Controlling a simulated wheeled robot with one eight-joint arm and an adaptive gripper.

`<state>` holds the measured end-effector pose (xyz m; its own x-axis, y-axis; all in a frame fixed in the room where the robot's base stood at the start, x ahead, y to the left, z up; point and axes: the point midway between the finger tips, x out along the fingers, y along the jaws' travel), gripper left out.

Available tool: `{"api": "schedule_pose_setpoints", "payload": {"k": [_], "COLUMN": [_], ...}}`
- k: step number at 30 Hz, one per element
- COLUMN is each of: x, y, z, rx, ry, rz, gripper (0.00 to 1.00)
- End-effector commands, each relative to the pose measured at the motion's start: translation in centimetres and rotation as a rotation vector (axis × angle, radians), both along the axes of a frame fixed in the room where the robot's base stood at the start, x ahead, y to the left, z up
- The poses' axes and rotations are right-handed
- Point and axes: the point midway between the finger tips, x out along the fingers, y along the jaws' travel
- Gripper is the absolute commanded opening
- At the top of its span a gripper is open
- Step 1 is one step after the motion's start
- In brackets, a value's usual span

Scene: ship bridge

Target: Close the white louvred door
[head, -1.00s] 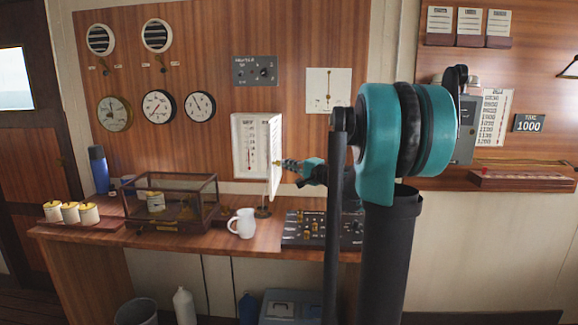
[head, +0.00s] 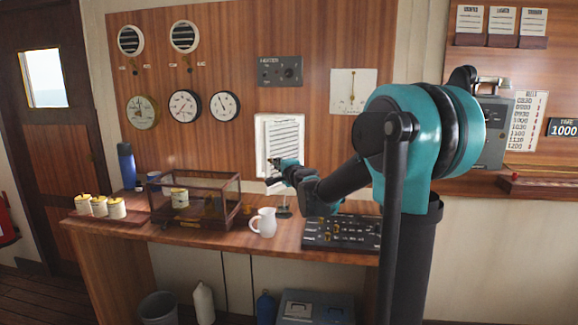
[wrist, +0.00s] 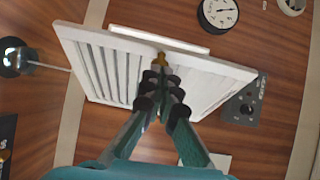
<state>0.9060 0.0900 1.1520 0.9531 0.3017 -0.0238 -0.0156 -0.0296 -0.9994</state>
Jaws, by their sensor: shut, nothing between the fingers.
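The white louvred door (head: 287,135) is on the small white box (head: 261,138) mounted on the wood wall panel. Its slatted face now covers most of the box front, and the inside is hidden. My gripper (head: 275,165) is at the door's lower left side. In the wrist view, my gripper (wrist: 160,78) has its fingertips together just below the knob, against or very near the door.
A desk (head: 190,235) stands below, with a glass-sided case (head: 195,205), a white mug (head: 264,222) and a black control panel (head: 335,232). A heater switch plate (head: 280,71) is above the box. Gauges hang to its left.

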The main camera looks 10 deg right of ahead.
Motion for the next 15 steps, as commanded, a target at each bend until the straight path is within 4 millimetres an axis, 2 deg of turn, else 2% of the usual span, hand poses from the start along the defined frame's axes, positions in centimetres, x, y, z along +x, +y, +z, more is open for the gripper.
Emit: {"api": "schedule_pose_setpoints", "payload": {"k": [7, 15], "x": [2.1, 4.2], "y": [2.8, 5.2], "z": [0.4, 0.1], "rx": [0.005, 0.001], "ry": [-0.017, -0.002], "rz": [-0.052, -0.284], "gripper": [0.0, 0.0]}}
